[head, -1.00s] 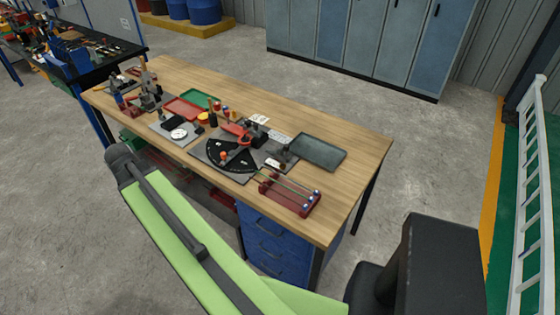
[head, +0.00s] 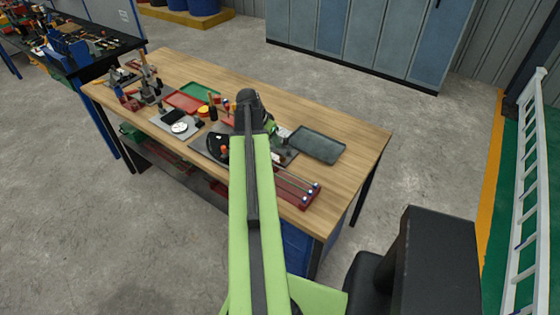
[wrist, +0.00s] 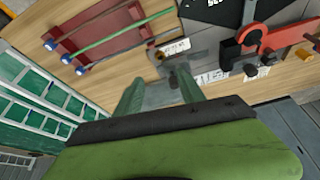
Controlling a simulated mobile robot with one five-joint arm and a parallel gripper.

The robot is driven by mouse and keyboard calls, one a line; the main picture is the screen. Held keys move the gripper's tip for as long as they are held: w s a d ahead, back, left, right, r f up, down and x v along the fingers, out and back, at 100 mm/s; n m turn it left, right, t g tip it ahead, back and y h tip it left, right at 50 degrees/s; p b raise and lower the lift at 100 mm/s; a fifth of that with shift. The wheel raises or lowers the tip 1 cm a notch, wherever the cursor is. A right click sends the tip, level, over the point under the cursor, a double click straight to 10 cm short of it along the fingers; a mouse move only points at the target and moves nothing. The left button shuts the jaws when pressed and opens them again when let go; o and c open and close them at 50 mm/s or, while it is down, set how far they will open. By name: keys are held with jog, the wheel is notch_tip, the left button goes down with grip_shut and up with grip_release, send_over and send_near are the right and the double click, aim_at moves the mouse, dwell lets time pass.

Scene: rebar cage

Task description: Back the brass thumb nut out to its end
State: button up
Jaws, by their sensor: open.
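In the head view, my arm end (head: 255,108) is over the middle of the bench and hides part of the fixture area. Height above the fixture cannot be told.
A red rod stand (head: 298,190) with blue-and-white rod ends is at the bench's front right. A dark grey tray (head: 317,145) lies right of my arm end.

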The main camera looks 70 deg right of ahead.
aim_at(282, 158)
jog(key=b+x, duration=1.1)
jog(key=x, duration=0.3)
jog(key=shift+w+a+b, duration=0.1)
jog(key=shift+w+b, duration=0.05)
jog(key=shift+b, duration=0.2)
jog(key=shift+d+f+b, duration=0.25)
jog(key=shift+f+b, duration=0.15)
jog(key=shift+f, duration=0.05)
jog(key=shift+r, duration=0.1)
jog(key=shift+c, duration=0.5)
grip_shut()
